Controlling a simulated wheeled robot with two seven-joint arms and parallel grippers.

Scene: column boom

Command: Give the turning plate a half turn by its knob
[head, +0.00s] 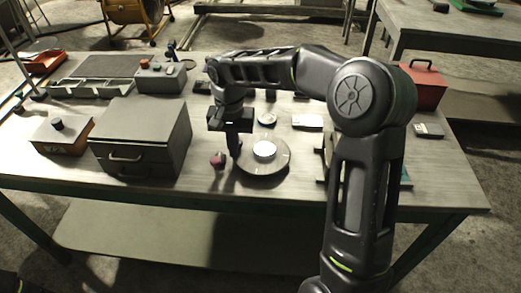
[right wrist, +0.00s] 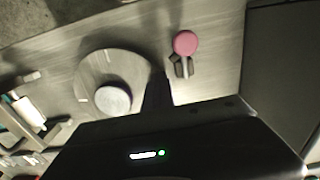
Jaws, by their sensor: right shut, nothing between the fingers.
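The turning plate (head: 276,166) is a grey disc lying on the workbench, with a pale round piece (head: 264,150) standing on it. The plate also shows in the right wrist view (right wrist: 98,66). A pink-red round knob (head: 217,160) on a small dark piece stands left of the plate; in the right wrist view the knob (right wrist: 186,42) appears apart from the disc. My right gripper (head: 235,151) points down at the plate's left edge, between plate and pink knob, shut and empty. Its fingers hide part of the plate's rim. I cannot tell whether they touch it. My left gripper is out of view.
A grey box with a handle (head: 140,140) stands left of the plate. Behind are a control box with buttons (head: 160,78), a small round dial (head: 267,118) and a white block (head: 307,121). A red case (head: 425,85) is at right. The bench front is clear.

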